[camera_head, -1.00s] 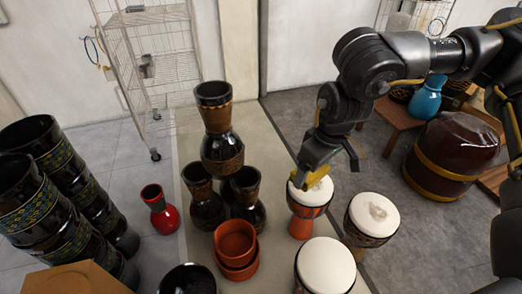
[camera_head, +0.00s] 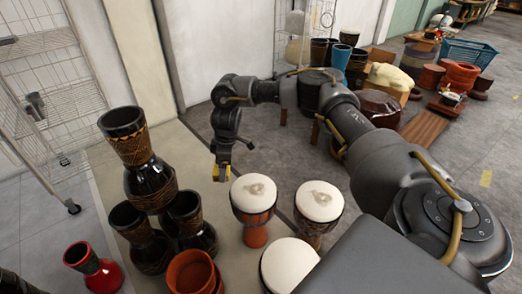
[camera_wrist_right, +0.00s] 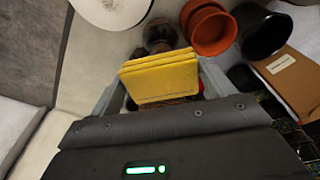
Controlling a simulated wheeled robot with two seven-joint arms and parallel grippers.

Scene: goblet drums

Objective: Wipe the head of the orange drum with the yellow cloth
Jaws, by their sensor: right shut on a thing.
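The orange drum (camera_head: 253,229) stands upright on the floor in the head view. Its white head (camera_head: 254,193) has a greyish-brown smudge in the middle. My right gripper (camera_head: 222,166) is shut on the yellow cloth (camera_head: 221,174), just behind and left of this drum. The cloth looks apart from the drum head. In the right wrist view, the folded cloth (camera_wrist_right: 160,78) sits between the fingers of my right gripper (camera_wrist_right: 160,92). A white round drum head (camera_wrist_right: 112,8) shows at the top there; I cannot tell whose. My left gripper is not in view.
A brown drum (camera_head: 319,205) with a smudged head stands close on the right. Another white-headed drum (camera_head: 289,265) is in front. Stacked black vases (camera_head: 150,187), a red vase (camera_head: 94,267) and terracotta pots (camera_head: 193,272) crowd the left. Grey floor behind the drums is open.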

